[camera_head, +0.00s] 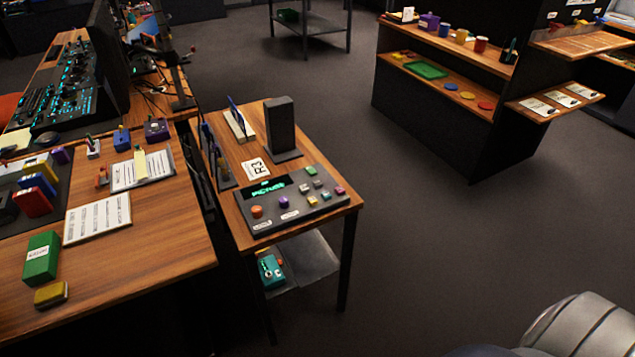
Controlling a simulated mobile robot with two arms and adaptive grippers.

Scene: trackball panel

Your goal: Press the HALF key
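A dark trackball panel (297,216) lies on a small wooden side table (235,165) in the head view. It has a lit display with green lettering (268,189), an orange ball (257,211) and a purple ball (283,202). Several small keys, grey, greenish, yellow and pink, sit on its right half, including a pink key (340,190) near the right edge. The key labels are too small to read, so I cannot tell which key is HALF. Neither of my grippers shows; only a pale grey part of my own body is at the bottom right.
A black upright block (280,126) stands behind the panel, beside a card marked R3 (255,169). A cluttered wooden desk (150,265) is close on the left. A shelf unit (450,102) stands at the back right. The floor (430,240) right of the table is clear.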

